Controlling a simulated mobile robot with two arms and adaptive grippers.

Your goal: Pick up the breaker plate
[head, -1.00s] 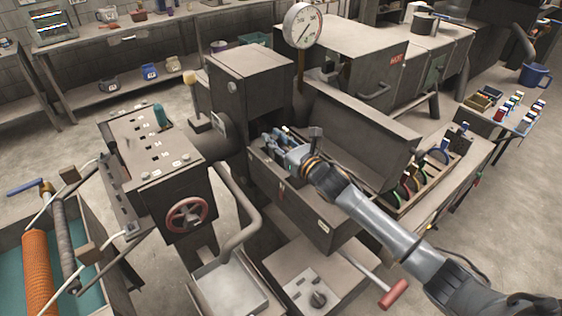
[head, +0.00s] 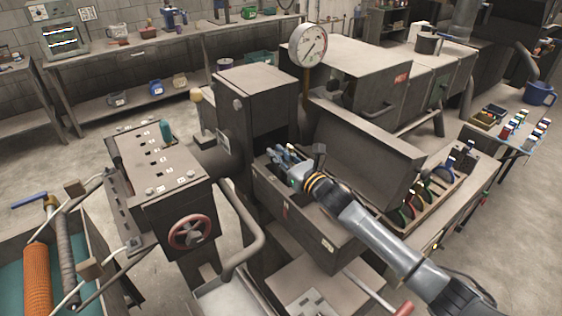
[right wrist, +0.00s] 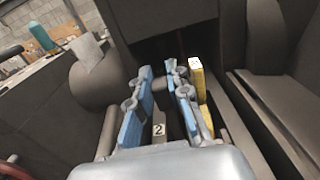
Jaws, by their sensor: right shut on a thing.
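My right gripper (head: 276,152) reaches into the open dark trough (head: 322,245) beside the machine's upright block. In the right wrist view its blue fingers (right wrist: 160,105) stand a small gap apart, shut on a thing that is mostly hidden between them. I take it to be the breaker plate, but its shape cannot be made out. A narrow grey tab marked 2 (right wrist: 158,130) shows in the gap. A yellow block (right wrist: 197,80) stands just right of the right finger. My left gripper is not in view.
The raised lid (head: 362,150) stands behind the arm. A rack of colour-rimmed rings (head: 412,207) lies to the right. A pressure gauge (head: 308,45) rises behind the trough. A box with a red handwheel (head: 190,232) stands at left, with a bent pipe (head: 245,235) between.

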